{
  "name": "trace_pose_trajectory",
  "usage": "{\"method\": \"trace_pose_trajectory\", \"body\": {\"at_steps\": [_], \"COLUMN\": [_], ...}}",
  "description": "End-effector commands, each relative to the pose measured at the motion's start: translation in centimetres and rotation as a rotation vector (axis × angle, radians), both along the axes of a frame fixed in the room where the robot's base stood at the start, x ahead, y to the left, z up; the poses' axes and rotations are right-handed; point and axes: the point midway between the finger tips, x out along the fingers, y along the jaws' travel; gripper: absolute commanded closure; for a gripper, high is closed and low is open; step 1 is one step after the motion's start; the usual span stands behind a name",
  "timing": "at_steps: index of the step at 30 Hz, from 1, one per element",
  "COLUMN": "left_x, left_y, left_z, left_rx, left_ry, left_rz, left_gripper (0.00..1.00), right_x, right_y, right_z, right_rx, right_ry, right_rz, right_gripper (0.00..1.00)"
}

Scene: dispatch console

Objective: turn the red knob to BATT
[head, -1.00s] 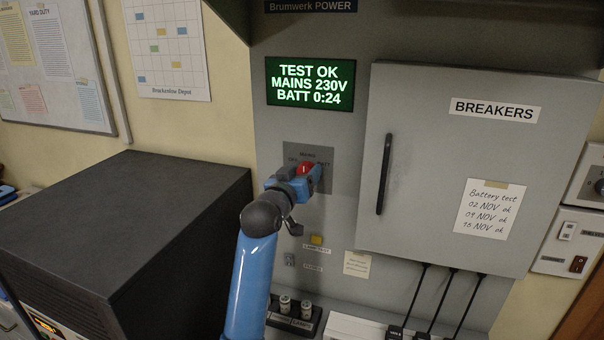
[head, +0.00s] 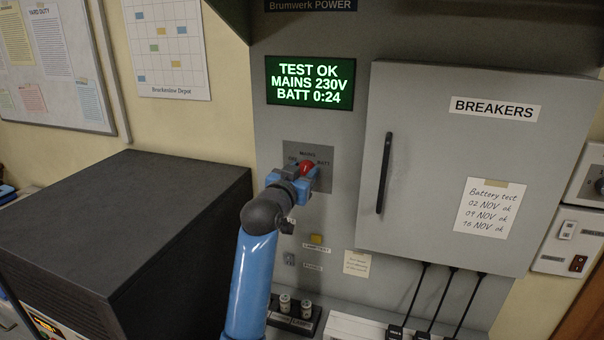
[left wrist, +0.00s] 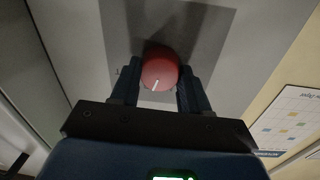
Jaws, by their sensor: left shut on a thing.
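The red knob (head: 307,167) sits on a grey switch plate (head: 325,155) marked OFF, MAINS and BATT, left to right. My left gripper (head: 303,181) is at the knob with its blue fingers shut on it. In the left wrist view, which is upside down, the red knob (left wrist: 160,70) sits between the two fingers. Its white pointer line points down and slightly left there, so roughly up towards MAINS on the panel. The pointer is too small to read in the head view. My right gripper is in neither view.
A green-lit display (head: 310,83) above reads TEST OK, MAINS 230V, BATT 0:24. The grey breaker cabinet (head: 440,140) with a dark handle stands out at the right. A yellow button (head: 316,239) lies below the plate. A black box (head: 120,230) fills the left.

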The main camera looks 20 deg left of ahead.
Motion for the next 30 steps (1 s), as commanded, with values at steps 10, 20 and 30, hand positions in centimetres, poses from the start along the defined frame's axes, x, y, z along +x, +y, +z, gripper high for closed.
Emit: {"method": "trace_pose_trajectory", "body": {"at_steps": [10, 20, 30], "left_x": [-0.02, -0.02, -0.03], "left_y": [-0.19, -0.29, -0.37], "left_z": [0.10, 0.10, 0.10], "left_rx": [0.326, 0.597, 0.747], "left_ry": [-0.013, -0.024, -0.029], "left_rz": [-0.001, 0.000, -0.001], "left_gripper": [0.85, 0.85, 0.85], "right_x": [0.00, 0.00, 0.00], "right_y": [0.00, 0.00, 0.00], "right_z": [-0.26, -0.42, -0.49], "right_rx": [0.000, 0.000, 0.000], "right_ry": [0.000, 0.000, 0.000], "right_rz": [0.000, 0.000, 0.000], "right_gripper": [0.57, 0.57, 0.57]}}
